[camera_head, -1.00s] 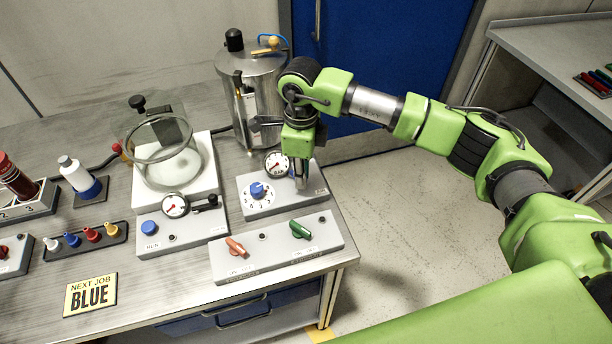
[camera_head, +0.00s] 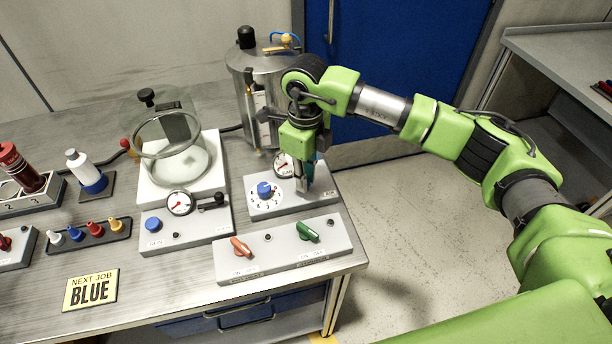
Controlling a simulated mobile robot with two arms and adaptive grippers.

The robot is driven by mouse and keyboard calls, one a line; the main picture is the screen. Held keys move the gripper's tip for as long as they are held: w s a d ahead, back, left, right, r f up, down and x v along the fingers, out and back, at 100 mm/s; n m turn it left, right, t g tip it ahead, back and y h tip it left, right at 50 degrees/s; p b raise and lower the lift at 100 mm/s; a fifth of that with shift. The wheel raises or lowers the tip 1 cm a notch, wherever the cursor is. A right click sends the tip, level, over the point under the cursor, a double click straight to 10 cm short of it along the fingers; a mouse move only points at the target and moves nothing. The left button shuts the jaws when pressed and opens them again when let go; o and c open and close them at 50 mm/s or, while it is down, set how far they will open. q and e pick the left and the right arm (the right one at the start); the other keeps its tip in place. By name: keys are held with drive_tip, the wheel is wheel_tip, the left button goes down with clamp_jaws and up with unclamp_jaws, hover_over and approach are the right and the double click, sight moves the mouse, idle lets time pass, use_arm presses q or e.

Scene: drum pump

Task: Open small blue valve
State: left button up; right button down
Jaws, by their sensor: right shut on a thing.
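My right gripper (camera_head: 302,186) reaches down from the right onto the right part of the grey dial panel (camera_head: 270,210). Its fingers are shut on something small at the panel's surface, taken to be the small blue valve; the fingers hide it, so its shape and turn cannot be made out. Left of the fingers, the panel carries a blue numbered dial knob (camera_head: 265,189) and a round gauge (camera_head: 284,164), partly covered by the gripper. Another blue knob (camera_head: 152,224) sits on the panel under the glass vessel. My left gripper is not in view.
A steel drum (camera_head: 255,75) stands close behind the gripper. In front lies a panel with an orange handle (camera_head: 240,247) and a green handle (camera_head: 308,231). A glass vessel (camera_head: 170,150), bottles and a "NEXT JOB BLUE" sign (camera_head: 91,290) are left. Floor is free to the right.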

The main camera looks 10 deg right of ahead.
drive_tip(key=c, duration=2)
unclamp_jaws()
drive_tip(key=shift+a, duration=0.1)
drive_tip(key=shift+o, duration=0.2)
wheel_tip(320, 180, up, 12)
